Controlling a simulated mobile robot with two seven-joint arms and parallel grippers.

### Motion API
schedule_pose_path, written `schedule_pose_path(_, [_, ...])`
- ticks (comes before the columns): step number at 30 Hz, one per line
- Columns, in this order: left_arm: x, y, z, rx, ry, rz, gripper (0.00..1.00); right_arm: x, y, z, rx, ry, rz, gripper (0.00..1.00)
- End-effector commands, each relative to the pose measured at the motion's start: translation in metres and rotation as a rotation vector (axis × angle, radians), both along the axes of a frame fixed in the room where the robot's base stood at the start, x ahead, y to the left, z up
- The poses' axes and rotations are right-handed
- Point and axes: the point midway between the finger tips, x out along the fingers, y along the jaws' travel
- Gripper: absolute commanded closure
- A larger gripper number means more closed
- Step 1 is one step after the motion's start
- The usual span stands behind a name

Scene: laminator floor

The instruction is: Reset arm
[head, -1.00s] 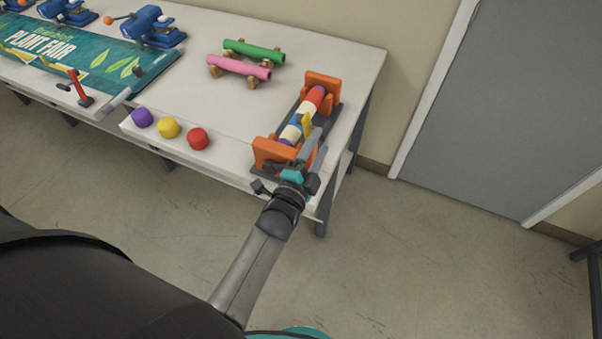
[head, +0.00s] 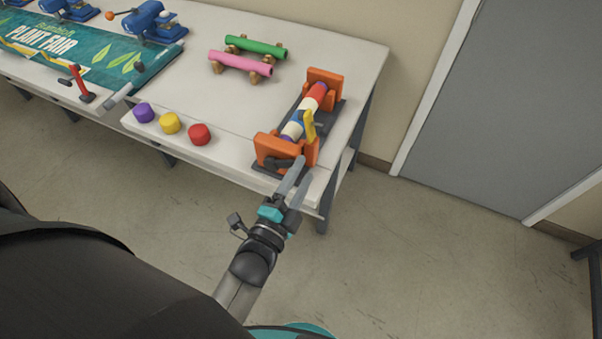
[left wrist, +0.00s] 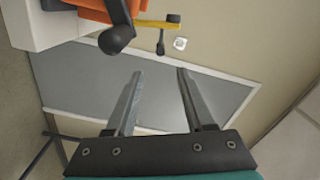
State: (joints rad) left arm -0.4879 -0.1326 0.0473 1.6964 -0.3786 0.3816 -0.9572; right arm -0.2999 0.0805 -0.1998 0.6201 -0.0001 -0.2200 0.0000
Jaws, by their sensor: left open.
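My left gripper (head: 294,182) is open and empty, just in front of the near end of the orange-ended roller device (head: 274,148) at the table's right front corner. In the left wrist view its two fingers (left wrist: 155,95) are apart with nothing between them. The device carries a roller with red, cream and blue bands (head: 312,98). A yellow arm (head: 309,125) stands up at its side; it also shows in the left wrist view (left wrist: 158,24). A black crank with a knob (left wrist: 117,38) is at the device's near end. My right gripper is not in view.
The white table (head: 210,90) holds purple (head: 144,112), yellow (head: 170,123) and red (head: 199,134) knobs along the front. Green (head: 256,48) and pink (head: 240,64) rolls rest on wooden supports. A plant fair banner (head: 60,50) lies left. Floor in front is clear; a grey door (head: 500,110) stands right.

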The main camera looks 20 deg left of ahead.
Motion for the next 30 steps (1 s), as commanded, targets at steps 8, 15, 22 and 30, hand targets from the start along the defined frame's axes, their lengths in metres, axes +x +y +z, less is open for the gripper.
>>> schedule_pose_path(8, [0.000,0.000,-0.001,-0.001,0.001,0.000,0.47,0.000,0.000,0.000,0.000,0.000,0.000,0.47])
schedule_pose_path(15, [-0.009,-0.008,-0.075,-0.131,0.157,-0.007,0.47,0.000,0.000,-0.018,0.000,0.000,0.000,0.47])
schedule_pose_path(22, [-0.061,-0.020,-0.236,-0.411,0.539,0.055,0.47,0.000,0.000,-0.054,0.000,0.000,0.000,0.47])
schedule_pose_path(30, [-0.179,-0.007,-0.405,-0.668,1.012,0.314,0.47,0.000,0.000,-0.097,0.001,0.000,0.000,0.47])
